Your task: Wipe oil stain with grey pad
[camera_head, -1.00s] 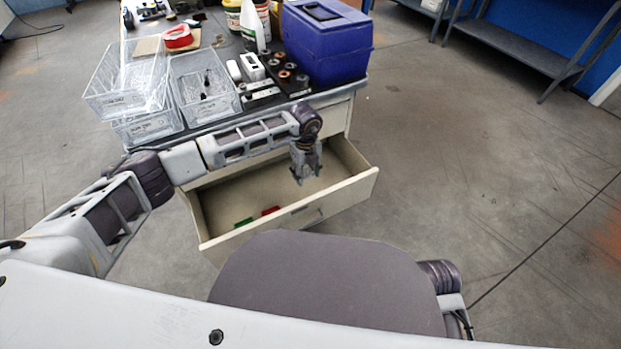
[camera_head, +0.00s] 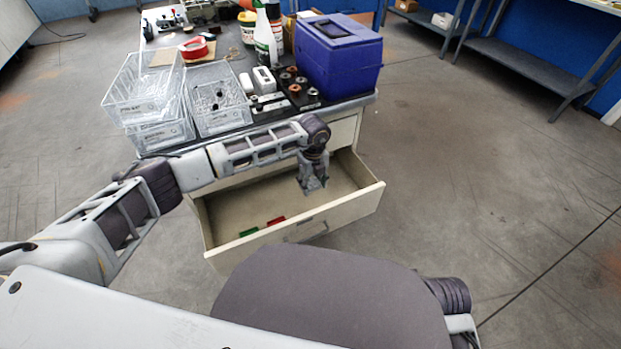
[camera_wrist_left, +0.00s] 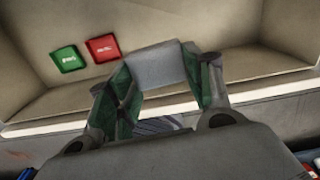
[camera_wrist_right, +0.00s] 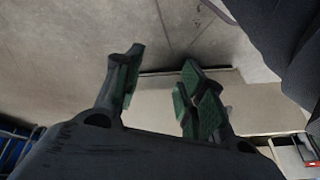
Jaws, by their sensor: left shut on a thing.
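The grey pad (camera_wrist_left: 158,68) is a light grey block held between the green-lined fingers of my left gripper (camera_wrist_left: 160,80). In the head view my left gripper (camera_head: 313,187) points down over the right part of the open drawer (camera_head: 225,224). The pad is too small to make out there. My right gripper (camera_wrist_right: 158,75) is open and empty in the right wrist view, with floor and a pale surface beyond it. I cannot pick out the oil stain in any view.
A green piece (camera_head: 249,232) and a red piece (camera_head: 276,221) lie on the drawer floor. Open floor lies to the right of the bench.

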